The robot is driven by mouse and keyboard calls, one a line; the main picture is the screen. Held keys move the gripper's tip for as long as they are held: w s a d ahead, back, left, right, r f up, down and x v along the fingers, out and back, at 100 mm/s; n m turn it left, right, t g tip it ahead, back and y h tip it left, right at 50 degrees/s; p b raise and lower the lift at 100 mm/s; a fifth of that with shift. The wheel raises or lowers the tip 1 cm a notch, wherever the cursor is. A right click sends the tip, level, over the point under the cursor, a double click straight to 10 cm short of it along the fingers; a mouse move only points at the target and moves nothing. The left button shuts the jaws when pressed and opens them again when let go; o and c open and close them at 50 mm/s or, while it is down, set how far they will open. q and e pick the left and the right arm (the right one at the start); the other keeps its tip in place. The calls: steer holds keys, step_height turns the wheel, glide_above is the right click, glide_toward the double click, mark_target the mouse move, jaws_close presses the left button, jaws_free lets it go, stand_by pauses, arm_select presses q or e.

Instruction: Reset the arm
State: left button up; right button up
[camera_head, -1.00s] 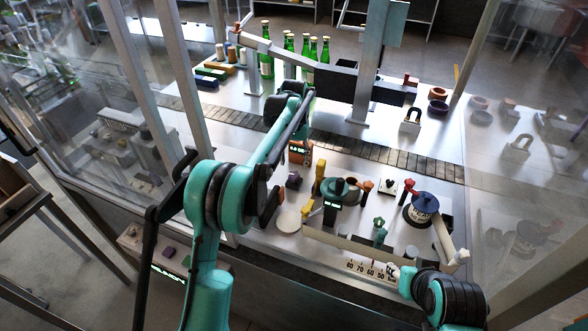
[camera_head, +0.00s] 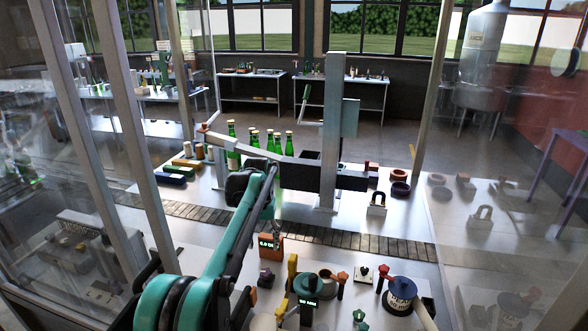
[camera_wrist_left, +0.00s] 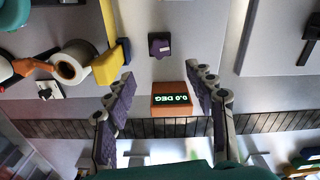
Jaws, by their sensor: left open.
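My left arm (camera_head: 225,245) reaches in from the lower left over the machine table. Its gripper (camera_wrist_left: 160,85) is open in the left wrist view, with two dark ridged fingers spread apart and nothing between their pads. In that view an orange box (camera_wrist_left: 171,101) reading "0.0 DEG" lies below, in the gap between the fingers. My right gripper is out of view.
Green bottles (camera_head: 254,139) stand at the back, left of a grey post (camera_head: 328,130). A slatted conveyor (camera_head: 320,232) crosses the table. Small fixtures, including a blue-topped pot (camera_head: 402,290), crowd the front. Clear panels and metal posts (camera_head: 145,130) border the table.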

arm_select(q)
steer(key=s+a+r+t+b, duration=0.1)
steer(key=s+t+b, duration=0.1)
steer(key=s, duration=0.6)
steer(key=s+a+r+t+b, duration=0.1)
steer(key=s+b, duration=0.2)
steer(key=s, duration=0.5)
steer(key=s+f+t+b, duration=0.2)
steer(key=s+f, duration=0.5)
steer(key=s, duration=0.2)
steer(key=s+a+f+t+b, duration=0.1)
steer(key=s+f+t+b, duration=0.1)
steer(key=s+f, duration=0.5)
steer(key=s, duration=0.3)
steer(key=shift+a, duration=0.2)
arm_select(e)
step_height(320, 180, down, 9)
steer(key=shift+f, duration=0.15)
